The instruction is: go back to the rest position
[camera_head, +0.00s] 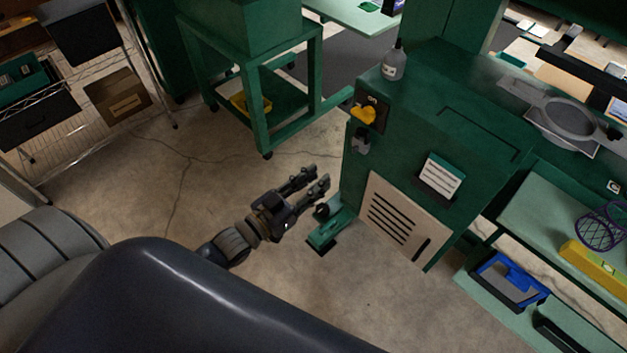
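My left gripper (318,179) shows in the middle of the head view, above the concrete floor. Its two fingers point right and up, with a gap between them, and I see nothing held in it. It is just left of the green machine cabinet (389,175), whose yellow switch (364,115) faces it. I cannot tell from this view whether the fingertips touch the cabinet. My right gripper is not in view.
A green wheeled stand (262,142) is behind. A wire shelf (60,128) with a cardboard box (117,94) is at the left. A bottle (394,64) stands on the cabinet. A blue bin (509,279) is at the lower right. The floor (165,185) at left is clear.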

